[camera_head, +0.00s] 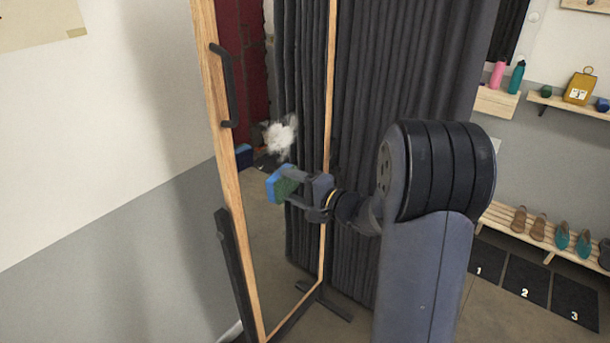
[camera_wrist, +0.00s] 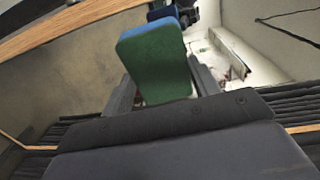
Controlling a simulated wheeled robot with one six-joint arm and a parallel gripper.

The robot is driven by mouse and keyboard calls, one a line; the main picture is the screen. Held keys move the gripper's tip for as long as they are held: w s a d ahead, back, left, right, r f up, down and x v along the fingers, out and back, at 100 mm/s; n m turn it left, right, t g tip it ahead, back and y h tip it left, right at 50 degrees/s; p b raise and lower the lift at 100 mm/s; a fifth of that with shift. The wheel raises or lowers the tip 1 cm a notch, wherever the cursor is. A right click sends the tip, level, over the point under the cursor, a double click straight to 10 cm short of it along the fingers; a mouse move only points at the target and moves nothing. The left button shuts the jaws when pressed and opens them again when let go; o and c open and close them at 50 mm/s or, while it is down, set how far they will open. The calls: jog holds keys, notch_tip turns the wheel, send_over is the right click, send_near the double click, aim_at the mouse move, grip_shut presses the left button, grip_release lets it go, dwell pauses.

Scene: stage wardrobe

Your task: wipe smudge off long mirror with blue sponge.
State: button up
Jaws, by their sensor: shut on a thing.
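The long mirror stands upright in a wooden frame (camera_head: 229,182) with a black handle on its left side. A whitish smudge (camera_head: 280,136) is on its glass, at about the height of the handle's lower end. My gripper (camera_head: 290,184) is shut on the blue sponge (camera_head: 274,184), which has a green side. The sponge is just below the smudge in the head view. I cannot tell whether it touches the glass. In the wrist view the sponge (camera_wrist: 155,62) shows its green face between the fingers, with a blue edge at its top.
A dark grey curtain (camera_head: 395,80) hangs behind the mirror. Shoes stand on a low wooden rack (camera_head: 545,240) at the right, with numbered dark mats (camera_head: 510,275) before it. Wall shelves hold bottles and a yellow bag (camera_head: 579,88). The mirror's feet (camera_head: 325,303) stick out along the floor.

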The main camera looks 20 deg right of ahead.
aim_at(286, 164)
jog(key=shift+w+a+r+m+t+h+p, duration=0.1)
jog(key=shift+w+r+m+t+h+p, duration=0.25)
jog(key=shift+w, duration=0.65)
jog(key=shift+w+r+m+t+h+p, duration=0.1)
jog(key=shift+w+r+m+t+p, duration=0.15)
jog(key=shift+w+r+p, duration=0.5)
jog(key=shift+w+a+r+m+t+h+p, duration=0.15)
jog(key=shift+w+t, duration=0.25)
jog(key=shift+w, duration=0.8)
jog(key=shift+b+x, duration=0.7)
jog(key=shift+x, duration=0.25)
